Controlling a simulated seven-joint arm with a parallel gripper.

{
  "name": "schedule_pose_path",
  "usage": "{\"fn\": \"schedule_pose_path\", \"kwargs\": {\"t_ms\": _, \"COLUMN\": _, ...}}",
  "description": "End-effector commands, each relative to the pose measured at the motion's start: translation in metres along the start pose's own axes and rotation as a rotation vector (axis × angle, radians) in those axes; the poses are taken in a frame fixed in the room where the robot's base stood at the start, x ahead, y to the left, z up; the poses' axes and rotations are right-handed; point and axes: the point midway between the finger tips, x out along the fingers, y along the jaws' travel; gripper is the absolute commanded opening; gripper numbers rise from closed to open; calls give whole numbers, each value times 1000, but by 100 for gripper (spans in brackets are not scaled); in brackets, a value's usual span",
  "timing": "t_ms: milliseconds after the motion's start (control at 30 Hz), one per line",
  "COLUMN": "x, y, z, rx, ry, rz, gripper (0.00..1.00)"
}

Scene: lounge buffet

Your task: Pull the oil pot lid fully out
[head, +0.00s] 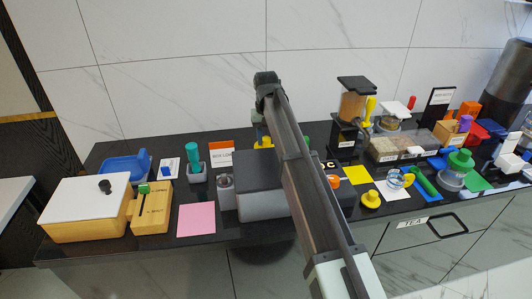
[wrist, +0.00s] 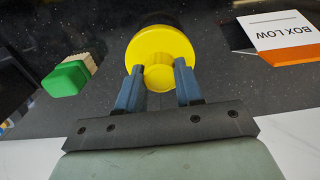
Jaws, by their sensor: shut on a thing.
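The yellow round lid (wrist: 160,45) with its small knob is in the middle of the wrist view. My gripper (wrist: 160,74) has its two blue fingers on either side of the knob and is shut on it. A dark round body (wrist: 155,18), apparently the oil pot, shows behind the lid's far edge. I cannot tell whether the lid is seated in it or raised. In the head view, a bit of yellow (head: 264,143) shows below my wrist, behind the grey box; my arm and the box hide the pot.
A white sign reading "BOX LOW" (wrist: 280,30) stands at the right in the wrist view. In the head view, a grey box (head: 260,180) stands in front, and jars and trays crowd the counter's right side.

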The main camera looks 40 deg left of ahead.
Motion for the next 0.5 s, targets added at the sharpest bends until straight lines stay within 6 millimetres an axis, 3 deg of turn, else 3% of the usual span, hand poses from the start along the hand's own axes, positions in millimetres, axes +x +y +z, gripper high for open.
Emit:
{"fn": "schedule_pose_path", "kwargs": {"t_ms": 133, "x": 0, "y": 0, "z": 0, "rx": 0, "ry": 0, "rz": 0, "gripper": 0}}
{"fn": "schedule_pose_path", "kwargs": {"t_ms": 500, "x": -1, "y": 0, "z": 0, "rx": 0, "ry": 0, "rz": 0, "gripper": 0}}
